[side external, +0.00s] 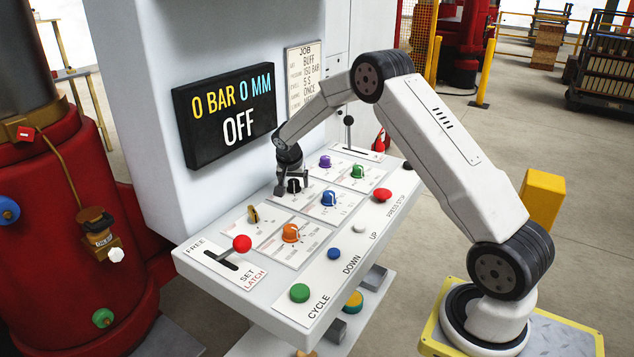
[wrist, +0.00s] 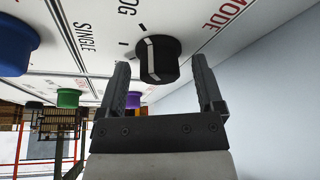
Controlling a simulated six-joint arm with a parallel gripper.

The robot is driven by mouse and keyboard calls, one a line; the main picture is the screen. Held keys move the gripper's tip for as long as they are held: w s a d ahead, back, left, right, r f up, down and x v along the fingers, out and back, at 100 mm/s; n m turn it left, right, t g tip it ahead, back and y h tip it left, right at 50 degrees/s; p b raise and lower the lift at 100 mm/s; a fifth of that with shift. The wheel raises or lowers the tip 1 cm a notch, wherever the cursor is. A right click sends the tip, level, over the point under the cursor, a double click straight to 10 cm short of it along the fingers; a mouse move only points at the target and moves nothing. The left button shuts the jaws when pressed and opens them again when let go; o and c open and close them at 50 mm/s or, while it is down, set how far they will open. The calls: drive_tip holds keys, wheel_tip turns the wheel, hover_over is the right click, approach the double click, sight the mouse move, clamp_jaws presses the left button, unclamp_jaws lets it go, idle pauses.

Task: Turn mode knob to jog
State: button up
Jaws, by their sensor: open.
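The mode knob (wrist: 160,60) is black with a white pointer line, beside the printed word MODE (wrist: 222,14). In the wrist view the line runs roughly up and down the picture. Printed labels ending in OG and reading SINGLE lie to its left; I cannot tell exactly which mark it points at. My gripper (wrist: 160,68) is open, with one finger on each side of the knob at the fingertips and a visible gap on both sides. In the side view my gripper (side external: 291,187) is over the far part of the sloped panel and partly hides the black knob.
Purple (side external: 325,162), green (side external: 357,171), blue (side external: 328,198) and orange (side external: 290,233) knobs stand nearby on the panel (side external: 262,278). A red-balled lever (side external: 242,243) is at the front left. The display (side external: 225,115) reads 0 BAR 0 MM OFF.

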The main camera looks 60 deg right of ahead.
drive_tip(key=v, duration=0.7)
drive_tip(key=shift+a+r, duration=0.15)
drive_tip(key=shift+r, duration=0.2)
drive_tip(key=shift+s, duration=0.1)
drive_tip(key=s+a+n, duration=0.2)
drive_tip(key=s+a, duration=0.1)
drive_tip(key=a, duration=0.1)
drive_tip(key=s+a+n+y, duration=0.1)
drive_tip(key=s+a+n, duration=0.1)
drive_tip(key=s+a, duration=0.2)
drive_tip(key=s+a+n+y, duration=0.1)
drive_tip(key=s+a+n, duration=0.1)
drive_tip(key=a, duration=0.3)
drive_tip(key=shift+s+a+n+t, duration=0.1)
drive_tip(key=shift+s+n+t, duration=0.25)
drive_tip(key=shift+s, duration=0.3)
drive_tip(key=s+a+n, duration=0.2)
drive_tip(key=s, duration=0.2)
drive_tip(key=s+a+f+n+y, duration=0.1)
drive_tip(key=s+a, duration=0.2)
drive_tip(key=s, duration=0.1)
drive_tip(key=s+a+f+n+y, duration=0.1)
drive_tip(key=s+a+n, duration=0.1)
drive_tip(key=s, duration=0.3)
drive_tip(key=shift+s+a+n, duration=0.1)
drive_tip(key=shift+a+n, duration=0.25)
drive_tip(key=shift+s+a+f, duration=0.15)
drive_tip(key=shift+s, duration=0.35)
